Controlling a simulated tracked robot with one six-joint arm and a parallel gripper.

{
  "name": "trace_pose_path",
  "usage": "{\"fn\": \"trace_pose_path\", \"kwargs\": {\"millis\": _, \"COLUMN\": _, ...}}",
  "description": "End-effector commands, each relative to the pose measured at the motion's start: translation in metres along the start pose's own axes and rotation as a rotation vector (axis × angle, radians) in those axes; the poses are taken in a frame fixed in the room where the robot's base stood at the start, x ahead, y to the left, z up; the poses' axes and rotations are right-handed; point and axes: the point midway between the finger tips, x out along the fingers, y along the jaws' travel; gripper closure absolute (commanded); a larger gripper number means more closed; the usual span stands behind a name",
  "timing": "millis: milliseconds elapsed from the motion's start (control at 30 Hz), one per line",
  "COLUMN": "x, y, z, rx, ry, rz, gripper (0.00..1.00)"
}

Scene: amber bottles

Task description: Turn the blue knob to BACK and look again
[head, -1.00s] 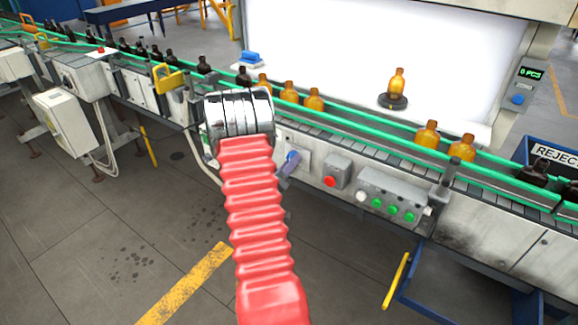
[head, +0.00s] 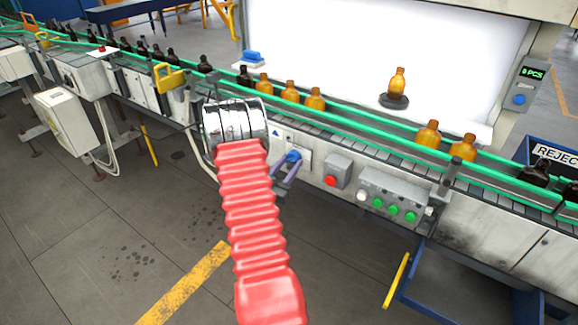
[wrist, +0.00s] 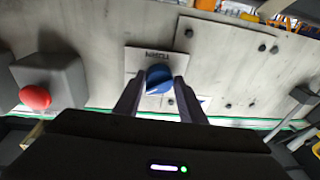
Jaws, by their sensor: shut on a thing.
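The blue knob (head: 293,157) sits on a pale plate on the front side panel of the conveyor. It also shows in the wrist view (wrist: 158,79), with a light mark on its face. My gripper (head: 288,163) has its two grey fingers on either side of the knob and is shut on it. In the wrist view the fingertips (wrist: 158,86) flank the knob left and right.
A red button box (head: 337,170) and a box with green buttons (head: 393,197) lie right of the knob. Amber bottles (head: 290,91) stand on the conveyor; one bottle (head: 398,80) stands on a dark disc before the lit panel. A reject bin (head: 550,153) is at right.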

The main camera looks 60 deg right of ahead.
Motion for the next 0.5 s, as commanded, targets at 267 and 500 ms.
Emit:
{"fn": "trace_pose_path", "kwargs": {"millis": 267, "x": 0.0014, "y": -0.0029, "z": 0.0011, "rx": 0.260, "ry": 0.020, "rz": 0.031, "gripper": 0.86}}
{"fn": "trace_pose_path", "kwargs": {"millis": 500, "x": 0.0014, "y": -0.0037, "z": 0.0009, "rx": 0.451, "ry": 0.036, "rz": 0.055, "gripper": 0.86}}
